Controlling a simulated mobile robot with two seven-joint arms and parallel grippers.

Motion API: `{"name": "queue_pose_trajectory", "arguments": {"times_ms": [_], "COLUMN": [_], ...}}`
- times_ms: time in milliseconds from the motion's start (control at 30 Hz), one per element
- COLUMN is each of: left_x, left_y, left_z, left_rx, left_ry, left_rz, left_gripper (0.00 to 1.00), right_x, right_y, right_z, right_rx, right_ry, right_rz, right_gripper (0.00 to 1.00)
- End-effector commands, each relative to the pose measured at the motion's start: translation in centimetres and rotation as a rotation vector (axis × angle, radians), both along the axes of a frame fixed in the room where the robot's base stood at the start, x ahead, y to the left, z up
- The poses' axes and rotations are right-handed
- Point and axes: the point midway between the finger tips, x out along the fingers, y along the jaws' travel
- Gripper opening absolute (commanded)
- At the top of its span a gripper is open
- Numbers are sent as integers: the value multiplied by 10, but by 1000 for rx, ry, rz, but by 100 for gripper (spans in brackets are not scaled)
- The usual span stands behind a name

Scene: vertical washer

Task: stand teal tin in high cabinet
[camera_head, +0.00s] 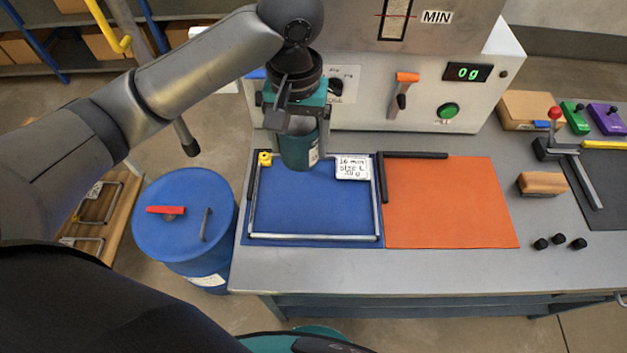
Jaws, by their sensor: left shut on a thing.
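The teal tin (299,152) is in the head view, held above the back part of the blue mat. It looks upright and has a pale label on its right side. My left gripper (297,122) comes down from above and is shut on the tin; its fingers hide the tin's upper part. I cannot make out a high cabinet for certain in this view. My right gripper is not in view.
A blue mat (315,212) with a metal frame and an orange mat (450,205) lie on the grey bench. Behind stands a white machine (425,120) with a display. A blue drum (180,238) stands left of the bench. Wooden blocks and levers occupy the right.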

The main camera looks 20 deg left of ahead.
Motion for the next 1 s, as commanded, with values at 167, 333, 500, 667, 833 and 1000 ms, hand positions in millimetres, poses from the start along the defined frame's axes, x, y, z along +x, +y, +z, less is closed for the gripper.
{"name": "queue_pose_trajectory", "arguments": {"times_ms": [167,333,500,667,833,1000], "left_x": [-2,-2,-1,-1,-1,-1], "left_y": [1,1,1,1,1,1], "left_z": [-52,-98,-133,-145,-161,-186], "left_rx": [4,3,3,2,3,3], "left_ry": [6,5,3,0,3,2], "left_rz": [1,1,-1,-1,-2,-2], "left_gripper": [10,10,10,10,10,10], "right_x": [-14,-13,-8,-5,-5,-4], "right_y": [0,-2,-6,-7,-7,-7], "right_z": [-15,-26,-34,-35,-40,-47], "right_rx": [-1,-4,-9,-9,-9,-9], "right_ry": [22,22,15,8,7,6], "right_rz": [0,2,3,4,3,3], "right_gripper": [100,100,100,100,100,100]}}
